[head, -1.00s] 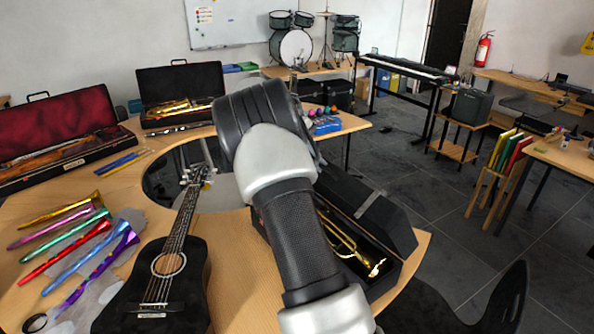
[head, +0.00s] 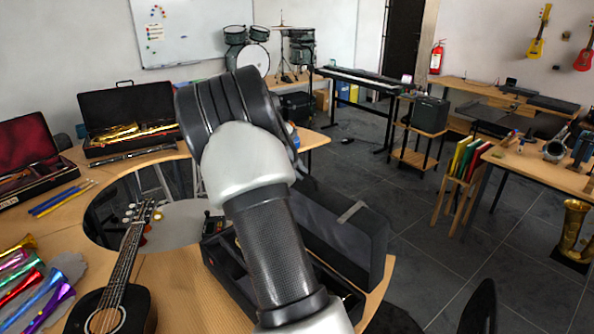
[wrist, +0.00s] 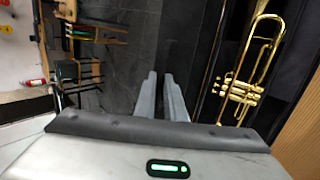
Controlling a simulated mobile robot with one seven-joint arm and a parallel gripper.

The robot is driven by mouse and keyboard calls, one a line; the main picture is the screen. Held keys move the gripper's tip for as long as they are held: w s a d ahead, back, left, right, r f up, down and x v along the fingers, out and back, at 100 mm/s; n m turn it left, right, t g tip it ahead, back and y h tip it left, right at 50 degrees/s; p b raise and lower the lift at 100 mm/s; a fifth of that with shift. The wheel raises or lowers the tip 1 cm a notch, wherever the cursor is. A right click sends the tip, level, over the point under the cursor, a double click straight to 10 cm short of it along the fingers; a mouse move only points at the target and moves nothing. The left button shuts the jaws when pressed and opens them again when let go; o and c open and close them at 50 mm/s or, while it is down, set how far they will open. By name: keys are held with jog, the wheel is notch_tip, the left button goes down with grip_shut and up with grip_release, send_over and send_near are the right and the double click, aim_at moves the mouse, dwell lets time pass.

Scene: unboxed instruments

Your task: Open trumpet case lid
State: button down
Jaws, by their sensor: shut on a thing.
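The black trumpet case (head: 222,272) lies open on the curved wooden table, mostly behind my arm in the head view. Its lid (head: 343,232) stands raised along the right side, with a grey strip near its top. In the wrist view a gold trumpet (wrist: 245,88) lies in the dark case interior, and the lid (wrist: 190,45) shows as a dark grey panel to its left. My gripper (wrist: 163,80) is shut on the lid, its two fingers close together at the panel's edge. The head view hides the fingers behind my arm, and the exact contact is hard to see.
A black guitar (head: 112,300) lies left of the case, with colourful horns (head: 35,290) beyond it. Two other open instrument cases stand at the back left. A rack of folders (head: 465,165) stands right, across open grey floor (head: 425,245).

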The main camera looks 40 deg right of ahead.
jog(key=shift+w+d+r, duration=0.1)
jog(key=shift+d+r, duration=0.05)
jog(key=shift+d, duration=0.2)
jog(key=c, duration=1.8)
grip_release()
jog(key=shift+c, duration=0.2)
jog(key=shift+a+r, duration=0.35)
jog(key=shift+a, duration=0.05)
jog(key=v, duration=1.6)
jog(key=shift+r, duration=0.3)
